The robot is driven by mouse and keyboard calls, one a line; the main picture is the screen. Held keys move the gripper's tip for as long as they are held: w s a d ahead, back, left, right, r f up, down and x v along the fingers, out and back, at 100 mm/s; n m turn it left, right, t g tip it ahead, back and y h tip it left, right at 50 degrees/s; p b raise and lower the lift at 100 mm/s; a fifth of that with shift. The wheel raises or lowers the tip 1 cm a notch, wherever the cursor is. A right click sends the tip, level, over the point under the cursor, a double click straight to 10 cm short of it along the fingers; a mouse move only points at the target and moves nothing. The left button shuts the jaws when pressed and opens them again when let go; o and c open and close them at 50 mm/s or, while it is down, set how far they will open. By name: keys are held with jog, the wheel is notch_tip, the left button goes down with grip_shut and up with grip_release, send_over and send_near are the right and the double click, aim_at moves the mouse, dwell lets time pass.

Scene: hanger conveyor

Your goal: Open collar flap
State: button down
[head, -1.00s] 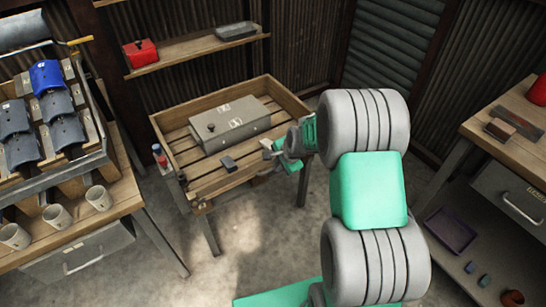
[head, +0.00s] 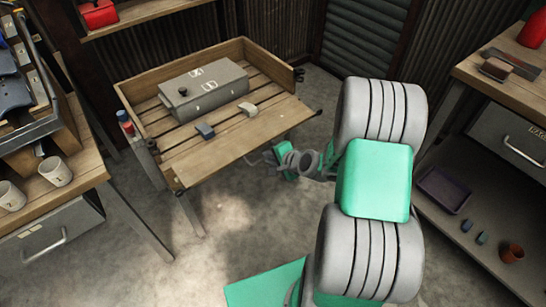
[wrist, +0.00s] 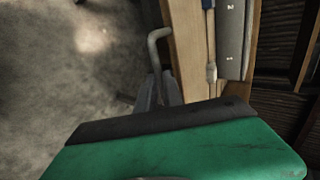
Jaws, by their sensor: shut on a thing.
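The wooden collar (head: 185,60) stands on a table, with slats inside. Its front flap (head: 240,145) is a plain board lying tilted outward at the near side. A bent metal handle (head: 252,158) sits at the flap's outer edge. It also shows in the wrist view (wrist: 154,45), beside the flap's wood (wrist: 184,50). My gripper (head: 272,158) is at the handle, below and right of the flap's middle. In the wrist view, my gripper (wrist: 158,93) is shut at the lower end of the handle; the green wrist housing hides part of the grip.
A grey box (head: 203,90), a dark small block (head: 205,131) and a pale curved piece (head: 248,109) are in the collar. A red-and-blue bottle (head: 125,122) stands at its left side. Workbenches flank it left and right. Open concrete floor lies in front.

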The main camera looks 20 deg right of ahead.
jog(key=shift+s+f, duration=0.45)
jog(key=shift+f, duration=0.55)
jog(key=c, duration=1.7)
grip_release()
jog(key=shift+o, duration=1)
jog(key=shift+w, duration=0.1)
jog(key=shift+w+r, duration=0.1)
jog(key=shift+r, duration=0.3)
jog(key=p+v, duration=0.1)
jog(key=v, duration=0.6)
jog(key=shift+r+p, duration=0.2)
jog(key=shift+p, duration=0.1)
jog(key=shift+d, duration=0.1)
